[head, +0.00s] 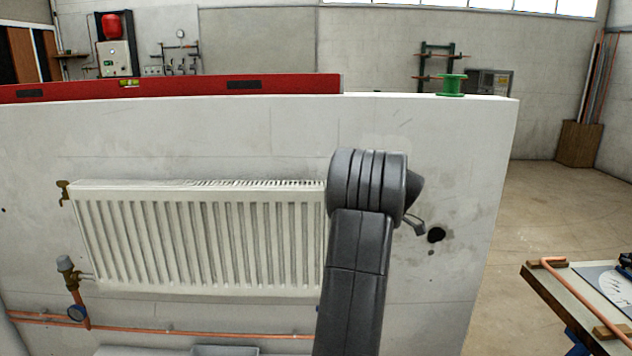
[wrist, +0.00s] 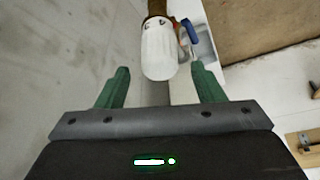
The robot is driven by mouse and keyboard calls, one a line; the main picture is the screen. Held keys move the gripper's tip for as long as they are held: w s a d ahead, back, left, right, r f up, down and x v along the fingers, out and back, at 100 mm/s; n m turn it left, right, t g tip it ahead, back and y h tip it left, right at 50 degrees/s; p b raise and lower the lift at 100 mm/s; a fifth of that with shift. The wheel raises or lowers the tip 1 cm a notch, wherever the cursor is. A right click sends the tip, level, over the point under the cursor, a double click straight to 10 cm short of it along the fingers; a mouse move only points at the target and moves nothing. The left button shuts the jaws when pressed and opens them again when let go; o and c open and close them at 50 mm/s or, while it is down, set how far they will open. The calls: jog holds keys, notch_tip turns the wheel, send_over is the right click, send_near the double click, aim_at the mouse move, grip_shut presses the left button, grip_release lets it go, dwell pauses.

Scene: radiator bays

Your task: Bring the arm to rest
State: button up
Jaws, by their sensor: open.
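My gripper (wrist: 163,76) shows in the wrist view with its two green fingers spread wide. A white rounded cylinder (wrist: 158,52) with a brown-brass end stands ahead of and between the fingertips. Clear gaps show on both sides of it, and neither finger touches it. In the head view my dark grey arm (head: 358,250) rises in front of the wall and covers the right end of the white ribbed radiator (head: 200,240). My gripper is hidden behind the arm there.
A blue-handled part (wrist: 189,32) sits beside the cylinder. A red spirit level (head: 190,88) and a green spool (head: 451,84) lie on the wall top. Copper pipe (head: 200,332) runs below the radiator. A workbench (head: 570,305) stands at right; open floor lies behind it.

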jog(key=x, duration=0.5)
jog(key=shift+a+f, duration=0.1)
jog(key=shift+f, duration=0.2)
jog(key=m, duration=0.1)
jog(key=m+t, duration=0.1)
jog(key=shift+r+m+h, duration=0.2)
jog(key=shift+m+h, duration=0.1)
jog(key=m, duration=0.3)
jog(key=shift+w+t+h+p, duration=0.15)
jog(key=shift+t+h+p, duration=0.2)
jog(key=shift+t+h, duration=0.05)
jog(key=m, duration=0.1)
jog(key=m+h+p, duration=0.1)
jog(key=m, duration=0.3)
jog(key=shift+w+d+t+h, duration=0.1)
jog(key=shift+d+t+h, duration=0.2)
jog(key=shift+h, duration=0.1)
jog(key=shift+d+f+m+h, duration=0.1)
jog(key=shift+m+h, duration=0.45)
jog(key=shift+m, duration=0.85)
jog(key=shift+d+f+m+h, duration=0.1)
jog(key=shift+m+h, duration=0.45)
jog(key=shift+m, duration=0.85)
jog(key=shift+m+h+b, duration=0.6)
jog(key=shift+m, duration=1.1)
jog(key=shift+r, duration=0.1)
jog(key=shift+d+r, duration=0.1)
jog(key=shift+r, duration=0.05)
